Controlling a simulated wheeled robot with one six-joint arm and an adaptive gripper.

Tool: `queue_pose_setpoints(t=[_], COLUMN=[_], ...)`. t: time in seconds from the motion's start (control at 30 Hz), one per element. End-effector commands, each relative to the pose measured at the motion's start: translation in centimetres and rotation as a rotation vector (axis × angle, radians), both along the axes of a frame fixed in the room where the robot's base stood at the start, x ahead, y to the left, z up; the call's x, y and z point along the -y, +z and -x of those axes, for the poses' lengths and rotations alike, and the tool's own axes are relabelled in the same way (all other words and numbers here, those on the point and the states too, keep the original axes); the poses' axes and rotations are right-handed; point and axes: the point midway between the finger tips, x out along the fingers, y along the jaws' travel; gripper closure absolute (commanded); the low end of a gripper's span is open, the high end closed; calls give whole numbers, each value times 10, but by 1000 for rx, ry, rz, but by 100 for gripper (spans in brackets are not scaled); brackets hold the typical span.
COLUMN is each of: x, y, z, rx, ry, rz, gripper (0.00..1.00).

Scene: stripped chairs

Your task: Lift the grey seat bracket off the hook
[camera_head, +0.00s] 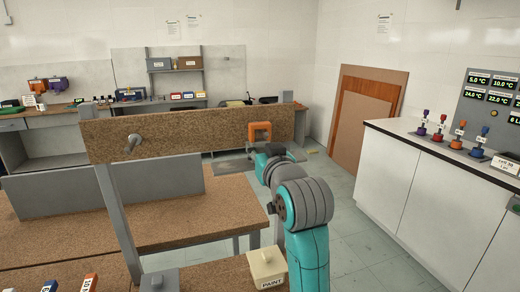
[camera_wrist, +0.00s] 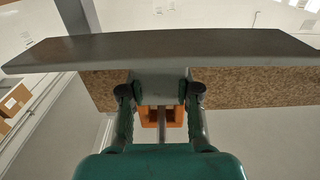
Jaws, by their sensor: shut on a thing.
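The grey seat bracket (camera_wrist: 158,82) shows in the wrist view as a grey block between my fingertips, seemingly joined to a wide grey plate above it. My gripper (camera_wrist: 161,91) is shut on it, one finger on each side. An orange square piece (camera_wrist: 147,117) shows just beyond, with a grey rod in front of its middle. In the head view the orange square (camera_head: 259,126) sits on the speckled brown board (camera_head: 200,128), with my gripper (camera_head: 270,152) just below it. The bracket cannot be made out there. Whether it touches a hook is hidden.
A bare grey peg (camera_head: 134,141) sticks out of the board's left part. A brown-topped table (camera_head: 165,222) stands below, with a white PAINT box (camera_head: 267,268) in front. A white counter (camera_head: 430,185) stands at right, with open floor between.

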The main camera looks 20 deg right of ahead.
Motion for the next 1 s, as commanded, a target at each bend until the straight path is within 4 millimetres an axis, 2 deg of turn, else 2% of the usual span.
queue_pose_setpoints(t=[0.03, 0.13, 0.17, 1.0], x=[0, 0, 0, 0], y=[3, 3, 3, 14], z=[1, 1, 1, 1], rx=[6, 6, 6, 5], ry=[0, 0, 0, 0], rz=[0, 0, 0, 0], gripper=[71, 96, 100, 100])
